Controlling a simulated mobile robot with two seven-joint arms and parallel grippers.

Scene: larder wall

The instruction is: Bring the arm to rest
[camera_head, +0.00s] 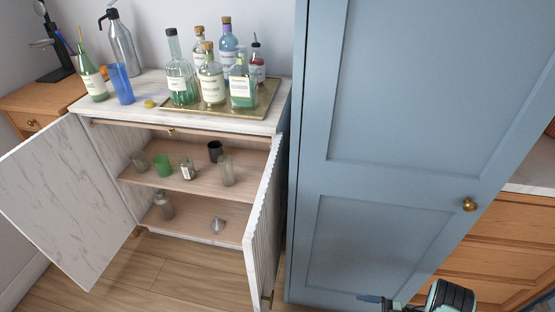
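My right gripper (375,300) is at the bottom edge, right of centre, in front of the lower part of the tall blue cabinet door (420,90). One dark blue finger-like tip points left, and a dark, rounded arm part is right of it. The rest is cut off by the frame, so I cannot tell whether it is open or shut. Nothing is visibly held. My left gripper is not in view. The blue door looks shut, with a brass knob (469,204) on its right side.
A low marble-look cabinet (215,122) stands open at left. Its left door (70,200) and right door (263,225) project outward. Several bottles stand on top, many on a gold tray (268,97). Cups and glasses stand inside. Wooden drawers (500,250) are at right.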

